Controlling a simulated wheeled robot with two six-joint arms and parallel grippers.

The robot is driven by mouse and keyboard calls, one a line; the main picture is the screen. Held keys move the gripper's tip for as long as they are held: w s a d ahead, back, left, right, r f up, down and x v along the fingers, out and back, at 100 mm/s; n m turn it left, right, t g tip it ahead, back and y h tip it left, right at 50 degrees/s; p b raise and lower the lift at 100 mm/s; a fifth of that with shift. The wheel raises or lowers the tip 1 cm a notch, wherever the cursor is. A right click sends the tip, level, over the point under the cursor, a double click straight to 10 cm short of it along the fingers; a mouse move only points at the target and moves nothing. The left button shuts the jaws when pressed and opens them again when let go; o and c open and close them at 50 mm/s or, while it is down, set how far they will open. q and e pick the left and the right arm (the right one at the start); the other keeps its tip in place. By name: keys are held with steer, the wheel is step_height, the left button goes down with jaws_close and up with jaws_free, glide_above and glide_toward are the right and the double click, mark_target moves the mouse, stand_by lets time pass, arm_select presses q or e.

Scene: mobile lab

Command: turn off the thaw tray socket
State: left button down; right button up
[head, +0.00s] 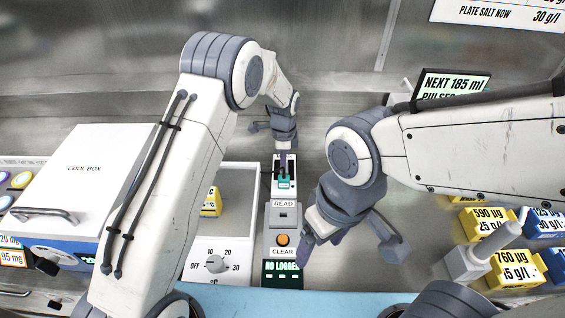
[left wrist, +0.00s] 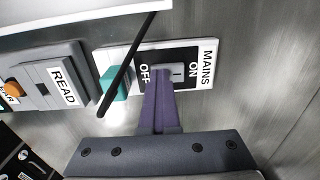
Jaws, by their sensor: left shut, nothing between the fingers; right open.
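A wall socket plate (left wrist: 207,88) marked MAINS, OFF and ON fills the middle of the left wrist view, with a small grey switch (left wrist: 178,72) between the words. A teal plug (left wrist: 116,84) with a black cable sits at its OFF end. The socket also shows in the head view (head: 291,162), with the teal plug (head: 284,183) at its near end. My left gripper (left wrist: 160,78) is shut and empty, its purple fingertips at the OFF side of the switch; I cannot tell if they touch it. My right gripper (head: 350,243) is open and empty, right of the READ unit.
The READ and CLEAR unit (head: 284,238) stands nearer than the socket. A white box with a temperature knob (head: 215,264) is left of it, then the cool box (head: 85,165). Yellow and blue labelled blocks (head: 490,222) stand at right.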

arm_select(q)
steer(key=shift+w+a+f, duration=0.1)
steer(key=shift+w+f, duration=0.3)
steer(key=shift+r+p, duration=0.45)
steer(key=shift+r, duration=0.05)
steer(key=r+p, duration=0.2)
steer(key=r, duration=0.1)
steer(key=r+p, duration=0.1)
steer(key=p, duration=0.1)
steer(key=shift+s+r, duration=0.4)
steer(key=shift+r+b, duration=0.5)
steer(key=shift+b, duration=0.35)
step_height(320, 180, up, 8)
steer(key=b, duration=0.1)
steer(key=shift+s, duration=0.25)
